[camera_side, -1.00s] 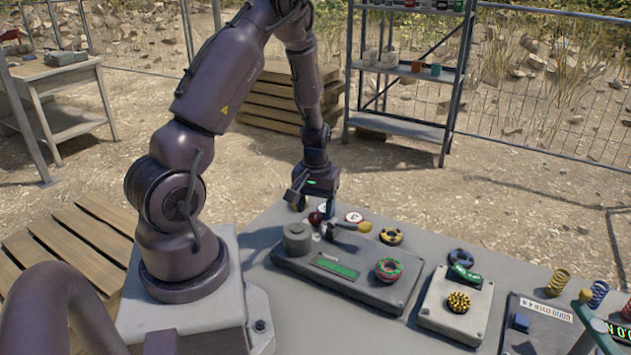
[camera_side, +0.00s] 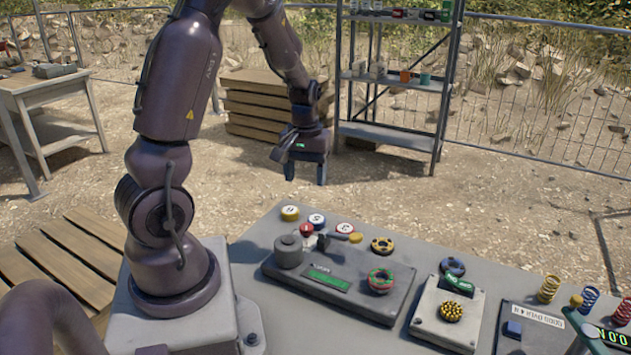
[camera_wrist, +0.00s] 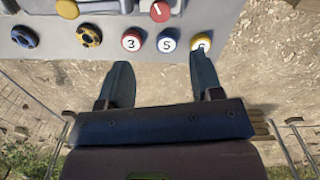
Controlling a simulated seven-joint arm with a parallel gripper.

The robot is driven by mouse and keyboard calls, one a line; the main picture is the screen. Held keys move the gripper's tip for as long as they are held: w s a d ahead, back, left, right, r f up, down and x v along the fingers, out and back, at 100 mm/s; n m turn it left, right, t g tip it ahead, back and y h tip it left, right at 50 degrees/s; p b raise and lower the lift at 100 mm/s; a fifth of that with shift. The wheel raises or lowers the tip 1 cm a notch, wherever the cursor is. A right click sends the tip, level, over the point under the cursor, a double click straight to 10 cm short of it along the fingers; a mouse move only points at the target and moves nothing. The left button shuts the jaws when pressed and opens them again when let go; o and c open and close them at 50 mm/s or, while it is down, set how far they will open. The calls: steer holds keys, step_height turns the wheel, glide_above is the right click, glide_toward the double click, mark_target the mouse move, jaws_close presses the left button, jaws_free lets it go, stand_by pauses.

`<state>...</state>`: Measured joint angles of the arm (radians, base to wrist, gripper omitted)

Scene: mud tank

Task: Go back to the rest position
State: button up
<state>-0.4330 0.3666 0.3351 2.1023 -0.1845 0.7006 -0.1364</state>
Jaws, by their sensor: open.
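My gripper (camera_side: 305,172) hangs in the air behind and above the far edge of the grey table (camera_side: 262,225). It is open and empty, with its two fingers apart and pointing down. In the wrist view my gripper (camera_wrist: 160,85) shows bare ground between its fingers. Numbered discs lie near the table edge: a yellow one (camera_side: 290,213), a blue one (camera_side: 316,220) and a red one (camera_side: 345,228). None of them touches the fingers in the side view.
A dark panel (camera_side: 335,300) with a grey cylinder, a lever and a green-red ring stands on the table. A smaller panel (camera_side: 440,325) with a yellow-black knob is to its right. Behind are a metal shelf (camera_side: 388,138) and stacked wooden pallets (camera_side: 255,110). Open ground surrounds my gripper.

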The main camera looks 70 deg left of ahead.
steer(key=s+d+r+m+t, duration=0.2)
steer(key=d+r+m, duration=0.4)
steer(key=d, duration=0.5)
steer(key=s+d+r+m+t, duration=0.3)
steer(key=d+r+m, duration=0.2)
steer(key=d+r, duration=0.6)
steer(key=shift+s+d+r+m+t, duration=0.15)
steer(key=shift+s+d+m+t, duration=0.15)
steer(key=shift+s+m, duration=0.1)
